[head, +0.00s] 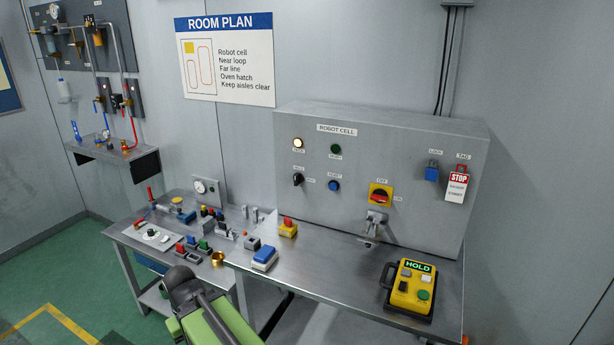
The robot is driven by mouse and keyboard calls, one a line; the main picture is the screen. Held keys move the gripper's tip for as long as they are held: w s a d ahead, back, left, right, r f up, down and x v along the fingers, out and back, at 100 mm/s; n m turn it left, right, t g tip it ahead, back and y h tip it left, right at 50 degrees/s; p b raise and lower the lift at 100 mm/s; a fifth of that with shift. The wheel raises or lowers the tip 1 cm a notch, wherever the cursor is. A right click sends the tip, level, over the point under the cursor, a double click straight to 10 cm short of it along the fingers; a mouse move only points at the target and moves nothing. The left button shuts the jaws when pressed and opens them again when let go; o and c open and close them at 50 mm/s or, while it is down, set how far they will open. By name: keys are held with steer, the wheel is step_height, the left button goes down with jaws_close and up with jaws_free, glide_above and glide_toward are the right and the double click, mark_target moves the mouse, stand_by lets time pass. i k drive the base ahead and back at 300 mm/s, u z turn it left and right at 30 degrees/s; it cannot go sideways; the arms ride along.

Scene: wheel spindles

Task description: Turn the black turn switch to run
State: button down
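The black turn switch (298,180) is on the lower left of the grey ROBOT CELL panel (440,140). It is a small round knob with a pale mark. Small labels sit above it and to its right, too small to read surely. My folded green and dark arm (210,318) shows at the bottom, below and left of the panel, well apart from the switch. My gripper cannot be made out in the head view.
A blue button (333,186), lit lamp (298,143) and yellow-red rotary switch (380,195) share the panel. A metal fixture (373,226) juts out below the rotary switch. A yellow HOLD box (410,290) and blue-topped block (264,258) lie on the bench (335,262).

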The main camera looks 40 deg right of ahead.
mark_target(298, 178)
steer(key=z, duration=0.5)
steer(key=i, duration=1.3)
steer(key=u, duration=0.35)
